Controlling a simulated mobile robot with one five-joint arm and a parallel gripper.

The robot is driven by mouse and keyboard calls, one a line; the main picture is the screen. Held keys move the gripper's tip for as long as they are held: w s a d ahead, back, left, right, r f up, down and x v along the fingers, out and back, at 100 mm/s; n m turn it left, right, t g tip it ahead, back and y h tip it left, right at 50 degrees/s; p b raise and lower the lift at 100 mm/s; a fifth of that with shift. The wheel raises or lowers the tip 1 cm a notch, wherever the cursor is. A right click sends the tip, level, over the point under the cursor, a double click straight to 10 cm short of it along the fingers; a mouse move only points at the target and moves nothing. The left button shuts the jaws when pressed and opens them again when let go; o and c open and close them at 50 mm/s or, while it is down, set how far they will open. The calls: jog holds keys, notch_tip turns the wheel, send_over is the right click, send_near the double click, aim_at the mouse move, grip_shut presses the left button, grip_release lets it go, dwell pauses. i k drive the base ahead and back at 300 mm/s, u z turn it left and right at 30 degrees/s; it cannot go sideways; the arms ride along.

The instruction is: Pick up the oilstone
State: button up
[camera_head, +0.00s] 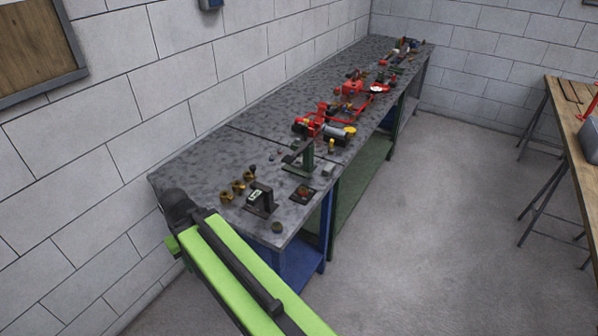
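I cannot pick out the oilstone for certain. A small pale grey block (328,170) lies near the front edge of the long grey workbench (205,165), right of a dark green upright bracket (305,155). It may be the oilstone, but it is too small to tell. My green and black arm reaches up from the bottom of the view to the near left end of the bench. My gripper's fingers are not visible.
Brass fittings (238,188), a dark stand (260,200) and a dark red-topped piece (303,194) stand at the bench's near end. Red pump parts (350,88) crowd farther back. A wooden table (575,105) is at right. The floor (430,210) between is clear.

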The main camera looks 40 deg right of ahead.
aim_at(330, 167)
jog(key=u, duration=0.85)
jog(key=k, duration=0.15)
jog(key=u, duration=2.3)
jog(key=k, duration=2.65)
jog(key=z, duration=0.9)
